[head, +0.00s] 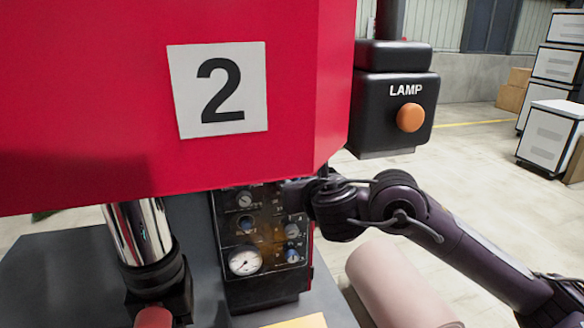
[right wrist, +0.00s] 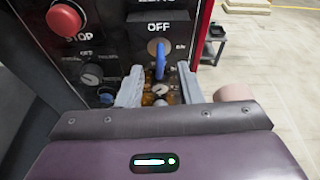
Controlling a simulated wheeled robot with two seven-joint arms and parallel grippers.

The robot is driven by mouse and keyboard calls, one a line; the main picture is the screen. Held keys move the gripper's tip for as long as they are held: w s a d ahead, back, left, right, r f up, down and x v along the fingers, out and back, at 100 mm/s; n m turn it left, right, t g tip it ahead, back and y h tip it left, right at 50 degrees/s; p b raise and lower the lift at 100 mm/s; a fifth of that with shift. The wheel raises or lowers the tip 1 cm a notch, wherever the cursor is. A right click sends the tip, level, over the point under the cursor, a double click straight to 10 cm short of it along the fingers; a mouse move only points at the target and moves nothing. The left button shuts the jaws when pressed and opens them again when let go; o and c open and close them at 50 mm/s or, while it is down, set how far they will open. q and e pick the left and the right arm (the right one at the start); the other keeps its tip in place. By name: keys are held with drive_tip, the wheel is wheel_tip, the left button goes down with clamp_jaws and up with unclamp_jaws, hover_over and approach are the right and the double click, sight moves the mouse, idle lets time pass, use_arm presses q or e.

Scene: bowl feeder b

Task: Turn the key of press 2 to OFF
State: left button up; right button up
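Press 2 is the red machine (head: 270,80) with a white "2" plate, in the head view. Its dark control panel (head: 266,271) sits below the red housing. In the right wrist view a blue key (right wrist: 159,60) stands in a brass-coloured lock under the label OFF (right wrist: 159,28). The key looks upright in the picture. My right gripper (right wrist: 159,70) has its two grey fingers apart, one on each side of the key, with gaps visible. In the head view my right gripper is at the panel's upper right, and its fingertips are hard to make out. My left gripper is not in view.
A red STOP button (right wrist: 64,19) and a dark knob (right wrist: 92,75) are left of the key. A black LAMP box (head: 392,95) with an orange lamp hangs above my right arm. A chrome column (head: 139,232) is left of the panel.

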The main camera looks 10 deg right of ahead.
drive_tip(key=s+p, duration=0.2)
drive_tip(key=s, duration=0.3)
drive_tip(key=shift+s+d, duration=0.1)
drive_tip(key=shift+s, duration=0.1)
